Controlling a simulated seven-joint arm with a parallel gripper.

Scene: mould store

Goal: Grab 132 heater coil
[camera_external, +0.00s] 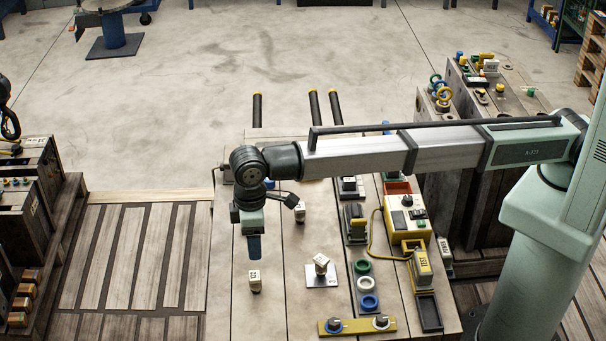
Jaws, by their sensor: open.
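Several small cream blocks with dark printed labels are on the plank table (225,310). One block (255,281) stands at the left front, another block (300,213) stands farther back to the right, and a third block (321,264) sits tilted on a white card (322,281). Their print is too small to read surely, so I cannot tell which is heater coil 132.
Right of the blocks are a yellow control box (405,217), a yellow tester (422,268), and green, white and blue rings (366,284). A yellow bar with two knobs (357,326) lies at the front edge.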

